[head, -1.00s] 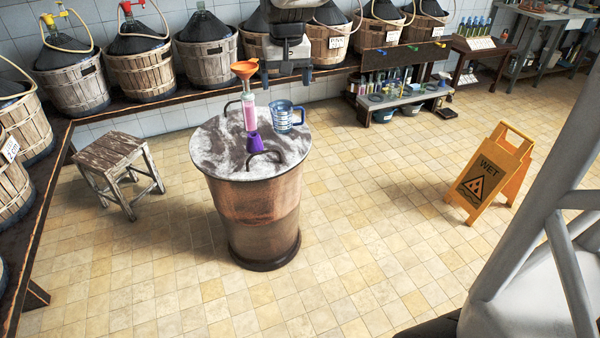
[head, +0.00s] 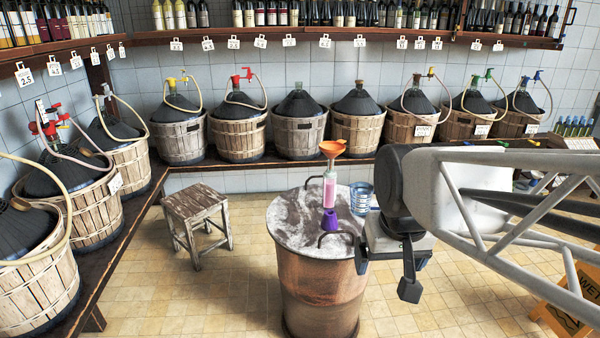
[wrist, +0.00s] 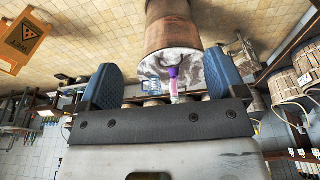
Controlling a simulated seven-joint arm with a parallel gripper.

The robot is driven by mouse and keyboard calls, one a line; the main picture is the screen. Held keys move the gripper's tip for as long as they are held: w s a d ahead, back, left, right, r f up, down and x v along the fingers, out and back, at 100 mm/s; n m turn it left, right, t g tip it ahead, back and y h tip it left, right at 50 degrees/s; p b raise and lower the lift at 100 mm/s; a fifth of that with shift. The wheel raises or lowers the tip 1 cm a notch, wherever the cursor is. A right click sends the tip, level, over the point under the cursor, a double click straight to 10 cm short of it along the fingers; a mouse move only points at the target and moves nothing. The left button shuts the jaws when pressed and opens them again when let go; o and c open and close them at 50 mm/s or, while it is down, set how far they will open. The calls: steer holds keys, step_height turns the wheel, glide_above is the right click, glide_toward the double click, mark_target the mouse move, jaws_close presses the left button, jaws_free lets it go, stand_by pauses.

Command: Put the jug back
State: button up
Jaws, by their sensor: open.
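The jug (head: 361,198), clear and bluish with darker bands, stands upright on the marbled top of the barrel (head: 318,290), at its right edge. In the wrist view, which is upside down, the jug (wrist: 153,85) shows between my fingers, well beyond them. My gripper (head: 386,274) is open and empty, in front of and to the right of the barrel in the head view. Its two blue-padded fingers are spread wide in the wrist view (wrist: 160,82). My arm hides part of the barrel's right side.
A wooden stool (head: 197,213) is left of the barrel. Demijohn baskets (head: 239,130) line the wall bench. A wet-floor sign (head: 560,318) is at right.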

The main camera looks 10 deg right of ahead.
steer(key=s+f, duration=0.2)
steer(key=s, duration=0.3)
steer(key=shift+s+a+f, duration=0.25)
steer(key=shift+a+f, duration=0.05)
